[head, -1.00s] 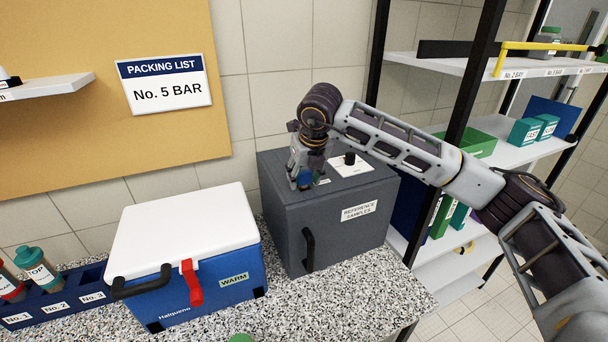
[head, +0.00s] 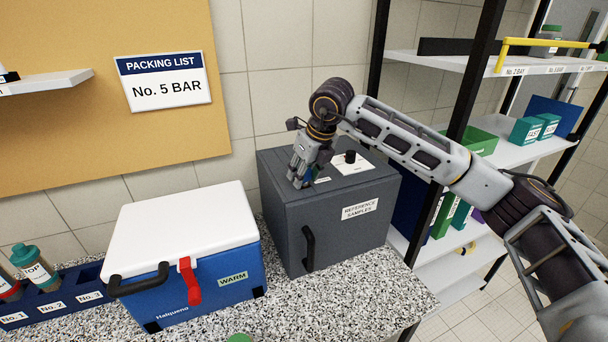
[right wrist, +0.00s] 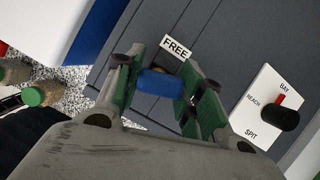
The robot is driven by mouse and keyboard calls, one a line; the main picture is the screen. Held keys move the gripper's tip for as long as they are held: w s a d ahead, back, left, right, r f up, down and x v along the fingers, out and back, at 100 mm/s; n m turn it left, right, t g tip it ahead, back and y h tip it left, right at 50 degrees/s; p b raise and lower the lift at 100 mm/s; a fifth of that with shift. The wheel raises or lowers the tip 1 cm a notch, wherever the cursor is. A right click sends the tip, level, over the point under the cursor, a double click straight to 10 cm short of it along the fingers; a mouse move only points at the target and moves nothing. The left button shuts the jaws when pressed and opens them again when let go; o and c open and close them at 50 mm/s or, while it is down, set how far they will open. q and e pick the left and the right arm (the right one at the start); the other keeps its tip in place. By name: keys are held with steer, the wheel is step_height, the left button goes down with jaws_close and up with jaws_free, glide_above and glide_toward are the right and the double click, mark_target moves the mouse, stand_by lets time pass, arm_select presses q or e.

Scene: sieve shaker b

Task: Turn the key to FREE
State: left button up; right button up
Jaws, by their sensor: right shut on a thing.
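The key has a blue grip (right wrist: 162,83) and sits on top of the dark grey cabinet (head: 283,235). My right gripper (head: 300,182) reaches down to the cabinet's top near its left front edge. In the right wrist view, the green-padded fingers of my right gripper (right wrist: 160,88) are shut on the blue grip, one on each side. A small white FREE label (right wrist: 176,47) lies on the cabinet just beyond the key. The key's lower part is mostly hidden, and I cannot tell which mark it points to. My left gripper is not in view.
A white plate (right wrist: 262,112) with a black knob (right wrist: 281,118) and red pointer sits on the cabinet beside the key. A blue cool box (head: 207,285) with a white lid stands left of the cabinet. Shelves (head: 440,66) stand at the right.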

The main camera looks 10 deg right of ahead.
steer(key=shift+n+y, duration=0.4)
steer(key=shift+n, duration=0.9)
steer(key=shift+n+g+y, duration=0.6)
steer(key=shift+n+g, duration=0.1)
steer(key=shift+n, duration=1.2)
steer(key=shift+n, duration=0.3)
steer(key=shift+n+g+p, duration=0.65)
steer(key=shift+n+g, duration=0.35)
steer(key=shift+n, duration=1.2)
steer(key=shift+n+g+p, duration=0.6)
steer(key=shift+n+g, duration=0.3)
steer(key=shift+n, duration=1.6)
steer(key=o, duration=1.1)
steer(key=shift+c, duration=0.2)
